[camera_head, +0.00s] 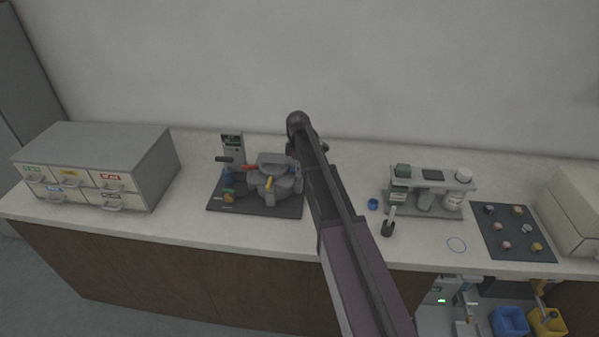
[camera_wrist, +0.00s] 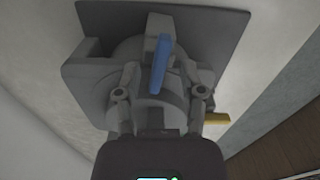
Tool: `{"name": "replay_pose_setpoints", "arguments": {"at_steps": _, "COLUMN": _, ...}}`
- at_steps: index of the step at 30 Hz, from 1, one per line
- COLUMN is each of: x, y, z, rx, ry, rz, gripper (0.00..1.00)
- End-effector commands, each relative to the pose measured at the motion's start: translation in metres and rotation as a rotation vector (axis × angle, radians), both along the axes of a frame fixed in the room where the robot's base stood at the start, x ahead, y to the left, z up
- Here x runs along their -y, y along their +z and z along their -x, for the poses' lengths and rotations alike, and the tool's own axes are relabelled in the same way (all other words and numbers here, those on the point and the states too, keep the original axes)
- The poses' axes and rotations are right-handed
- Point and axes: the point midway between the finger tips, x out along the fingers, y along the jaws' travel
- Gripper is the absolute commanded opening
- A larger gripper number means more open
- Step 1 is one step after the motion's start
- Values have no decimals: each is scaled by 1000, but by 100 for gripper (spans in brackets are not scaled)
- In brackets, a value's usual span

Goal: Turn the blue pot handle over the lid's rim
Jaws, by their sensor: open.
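The blue pot handle (camera_wrist: 161,62) is a straight bar in the wrist view, standing out over the grey round lid of the press (camera_wrist: 126,50). My gripper (camera_wrist: 160,80) is open, one finger on each side of the handle. A gap shows between each finger and the bar. I cannot tell how deep the bar sits between the fingertips. A yellow handle (camera_wrist: 215,118) juts out right of my gripper. In the head view my arm partly covers the press, and I cannot clearly make out the blue handle there.
The dark base mat (camera_head: 240,207) lies under the press. A red handle (camera_head: 248,168) shows close by. A drawer cabinet (camera_head: 110,165) stands left. A grey apparatus (camera_head: 432,185), a blue ring (camera_head: 373,204) and a dark tray of small pieces (camera_head: 490,228) are on the right. Bare counter lies left of the mat.

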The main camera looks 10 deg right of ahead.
Motion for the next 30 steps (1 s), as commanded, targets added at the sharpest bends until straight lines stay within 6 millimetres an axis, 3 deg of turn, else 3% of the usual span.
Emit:
{"name": "replay_pose_setpoints", "arguments": {"at_steps": 13, "x": 0, "y": -3, "z": 0, "rx": 0, "ry": 0, "rz": 0, "gripper": 51}}
{"name": "replay_pose_setpoints", "arguments": {"at_steps": 18, "x": 0, "y": -3, "z": 0, "rx": 0, "ry": 0, "rz": 0, "gripper": 1}}
{"name": "replay_pose_setpoints", "arguments": {"at_steps": 30, "x": 0, "y": -3, "z": 1, "rx": -2, "ry": -36, "rz": 1, "gripper": 0}}
